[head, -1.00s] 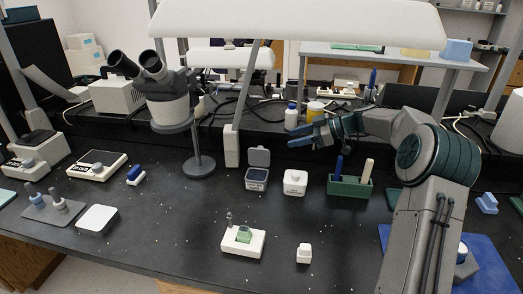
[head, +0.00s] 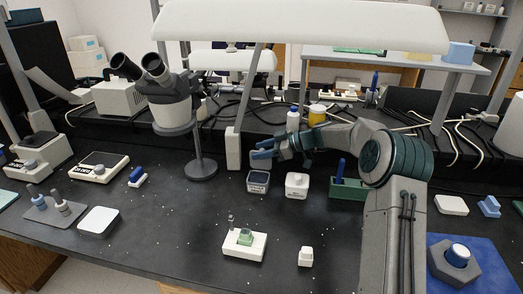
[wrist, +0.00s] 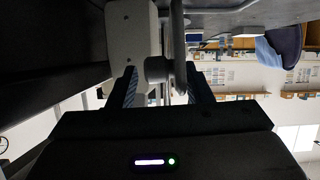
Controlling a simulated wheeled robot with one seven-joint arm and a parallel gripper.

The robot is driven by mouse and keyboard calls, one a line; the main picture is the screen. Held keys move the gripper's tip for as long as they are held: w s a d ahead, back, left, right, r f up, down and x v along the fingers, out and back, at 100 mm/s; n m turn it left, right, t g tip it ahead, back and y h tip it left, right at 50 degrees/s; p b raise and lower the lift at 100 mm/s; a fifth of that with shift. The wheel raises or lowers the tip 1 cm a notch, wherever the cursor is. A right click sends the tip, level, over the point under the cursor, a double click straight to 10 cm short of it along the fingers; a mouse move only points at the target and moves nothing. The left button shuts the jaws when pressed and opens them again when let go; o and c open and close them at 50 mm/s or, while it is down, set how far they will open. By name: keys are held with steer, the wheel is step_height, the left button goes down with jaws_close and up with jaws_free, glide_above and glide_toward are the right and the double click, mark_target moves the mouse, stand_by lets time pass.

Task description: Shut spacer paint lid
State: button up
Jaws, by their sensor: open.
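The spacer paint pot (head: 258,182) is a dark square container with a pale label, standing on the black bench in the head view. Its grey lid was upright at the pot's rear edge a second ago. Now my gripper's blue fingers cover most of that spot, so the lid's exact pose is hard to tell. My gripper (head: 262,149) is open, reaching left just above and behind the pot. In the wrist view, my gripper (wrist: 161,74) has its fingers apart, with a grey form between or beyond them. I cannot tell whether it touches.
A white pot (head: 296,186) stands just right of the dark pot. The microscope stand base (head: 200,171) is to the left, and a white lamp post (head: 233,148) is close behind. The front bench has free room.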

steer(key=shift+a, duration=0.1)
jaws_close()
